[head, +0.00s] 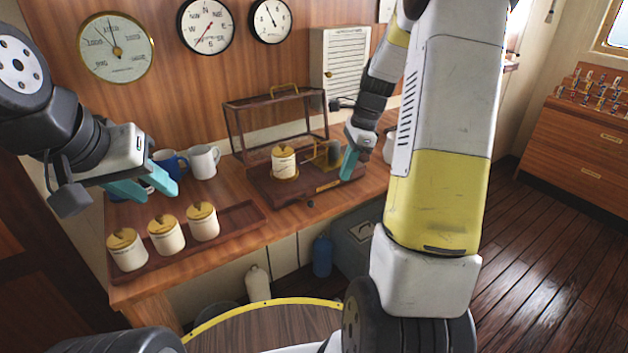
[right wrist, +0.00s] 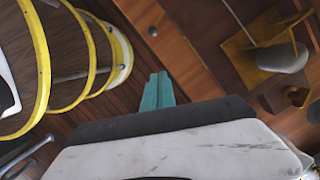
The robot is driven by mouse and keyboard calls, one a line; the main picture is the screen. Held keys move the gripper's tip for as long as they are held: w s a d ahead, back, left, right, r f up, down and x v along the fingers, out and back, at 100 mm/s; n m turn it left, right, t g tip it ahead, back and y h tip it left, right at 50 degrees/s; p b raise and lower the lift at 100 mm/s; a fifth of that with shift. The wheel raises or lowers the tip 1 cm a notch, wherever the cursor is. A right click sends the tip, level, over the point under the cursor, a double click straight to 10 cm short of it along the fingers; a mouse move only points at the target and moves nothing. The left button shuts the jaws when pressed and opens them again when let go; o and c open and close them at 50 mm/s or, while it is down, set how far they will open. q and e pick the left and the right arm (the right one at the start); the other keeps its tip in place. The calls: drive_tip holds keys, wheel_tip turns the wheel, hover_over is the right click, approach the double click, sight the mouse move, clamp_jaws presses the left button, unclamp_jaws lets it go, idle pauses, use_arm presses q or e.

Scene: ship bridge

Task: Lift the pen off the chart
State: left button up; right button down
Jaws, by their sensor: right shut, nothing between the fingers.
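I cannot make out a pen or a chart in either view. My left gripper (head: 163,191) is open, with its teal fingers apart and empty, above the desk's left part near the mugs. My right gripper (head: 348,162) is shut and empty beside the right end of a dark wooden stand on the desk. In the right wrist view my right gripper's teal fingers (right wrist: 158,90) are together with nothing between them. My right arm covers part of the head view.
Several lidded canisters (head: 166,236) stand in a wooden tray (head: 242,219) at the desk's front left. A blue mug (head: 170,162) and white mug (head: 203,162) stand behind. Another canister (head: 284,162) sits on the wooden stand (head: 265,188). Open floor (head: 535,235) lies to the right.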

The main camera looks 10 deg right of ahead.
sight(302, 200)
drive_tip(key=x, duration=0.9)
drive_tip(key=shift+f, duration=0.2)
drive_tip(key=a, duration=0.3)
drive_tip(key=shift+w+a, duration=0.15)
drive_tip(key=shift+a+r, duration=0.15)
drive_tip(key=shift+a, duration=0.3)
drive_tip(key=shift+a+m, duration=0.15)
drive_tip(key=shift+m, duration=0.25)
